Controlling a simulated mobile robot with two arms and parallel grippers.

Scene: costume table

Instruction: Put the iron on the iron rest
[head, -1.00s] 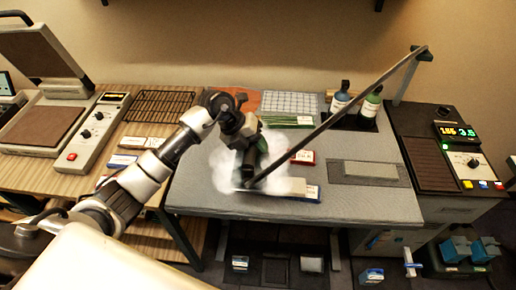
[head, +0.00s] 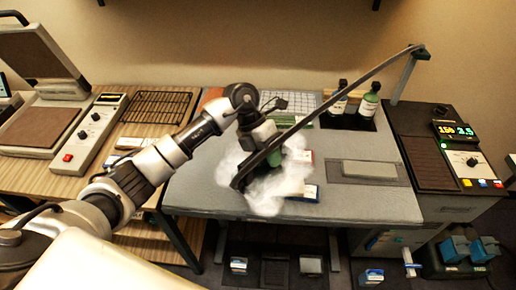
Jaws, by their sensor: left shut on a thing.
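My left gripper (head: 268,140) is shut on the iron (head: 297,143), over the middle of the grey table. Only a green and dark part of the iron shows. White steam and the thick black hose hide the rest, so I cannot tell whether its sole touches the table. A dark ribbed pad (head: 432,165) on top of the control station at the right looks like the iron rest. It is bare and well to the right of the iron. My right gripper is not in view.
The black hose (head: 340,92) runs from a post (head: 404,75) at the back right down across the iron. Two bottles (head: 369,103) stand at the back. A grey plate (head: 369,171) lies on the table (head: 390,208), between the iron and the station. Small boxes (head: 306,193) lie close to the iron.

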